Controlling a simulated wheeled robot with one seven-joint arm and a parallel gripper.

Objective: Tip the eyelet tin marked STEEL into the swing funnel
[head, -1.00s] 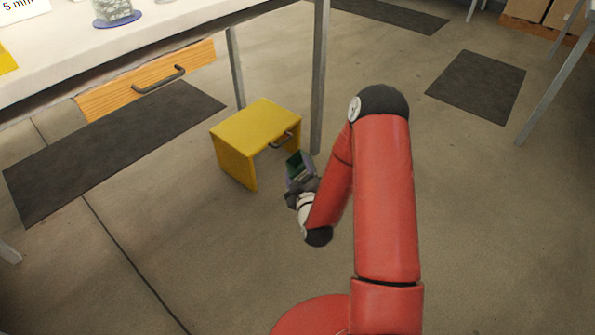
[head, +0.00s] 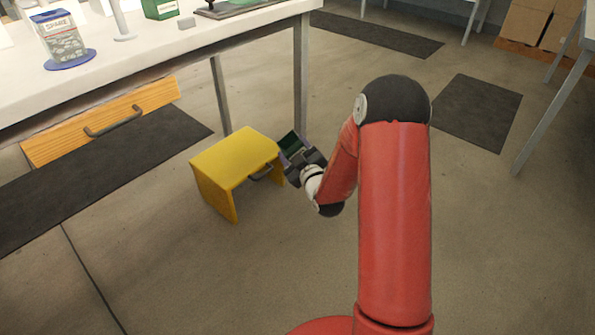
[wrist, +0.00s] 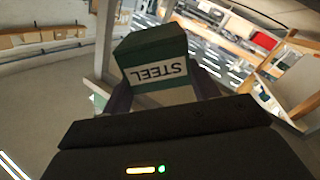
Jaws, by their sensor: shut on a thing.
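The green tin marked STEEL (wrist: 152,58) is between the fingers of my gripper in the wrist view; its label reads upside down there. In the head view the dark green tin (head: 290,144) shows at the end of my arm, beside the yellow stool's right side and lower than the tabletop. My gripper (head: 300,158) is shut on the tin; it also shows in the wrist view (wrist: 160,95). I cannot make out the swing funnel in either view.
The white table (head: 200,45) is at the upper left, with a SPARE container (head: 62,40) on a blue disc and a green box (head: 160,8). A yellow stool (head: 235,160) stands on the floor near the table leg (head: 301,75). Open floor lies right of my arm.

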